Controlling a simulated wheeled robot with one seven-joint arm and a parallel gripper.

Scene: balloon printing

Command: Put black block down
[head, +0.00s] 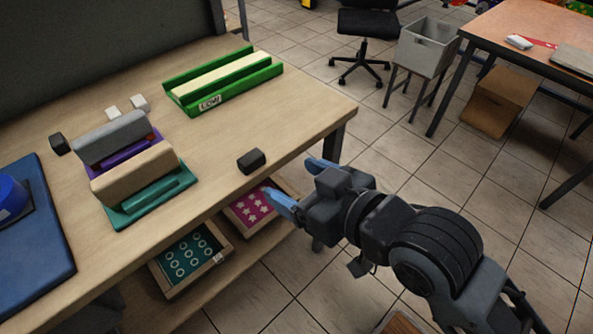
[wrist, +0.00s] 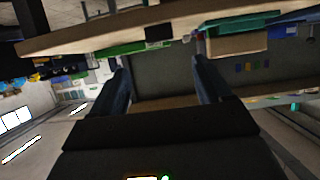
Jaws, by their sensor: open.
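A black block (head: 251,161) lies on the wooden table (head: 215,185) near its front right edge. It also shows as a dark shape at the table's edge in the wrist view (wrist: 158,32), where the scene appears upside down. My gripper (head: 303,182) is just off the front edge of the table, to the right of the block and apart from it. Its two blue fingers are spread, with nothing between them; they also show in the wrist view (wrist: 164,80). A second dark block (head: 59,144) sits at the table's left, beside the grey roller-like piece.
A green tray (head: 235,92) stands at the back. A grey piece (head: 112,138) and a beige piece (head: 134,173) lie on purple and teal bases. Small white blocks (head: 139,103) lie behind. Pattern trays (head: 188,258) sit on the shelf below. The table's middle is clear.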

